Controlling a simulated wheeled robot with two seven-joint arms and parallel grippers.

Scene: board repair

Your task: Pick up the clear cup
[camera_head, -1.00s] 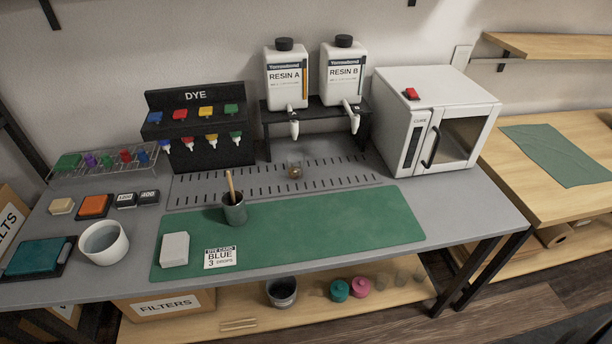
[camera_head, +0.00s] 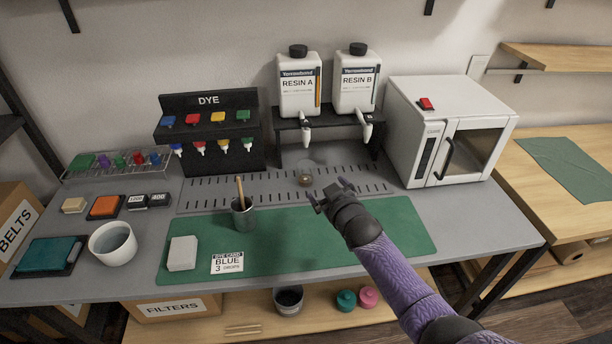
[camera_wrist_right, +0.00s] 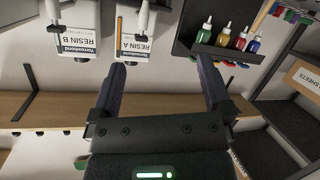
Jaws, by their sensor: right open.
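A small clear cup (camera_head: 305,178) with some amber-brown content at its bottom stands on the slotted grey strip, below the resin dispensers. My right gripper (camera_head: 331,193) is open just to the right of the cup and nearer to me in the head view, with nothing between its fingers. In the right wrist view the same gripper (camera_wrist_right: 162,82) shows two spread dark fingers. The cup cannot be made out in that view. My left gripper is not in view.
Resin A (camera_head: 299,88) and Resin B (camera_head: 355,85) bottles stand on a black stand (camera_head: 285,124) behind the cup. A dye rack (camera_head: 207,155) is to the left. A grey pot (camera_head: 243,218) with a stick stands on the green mat (camera_head: 300,245). A white oven (camera_head: 412,110) is at right.

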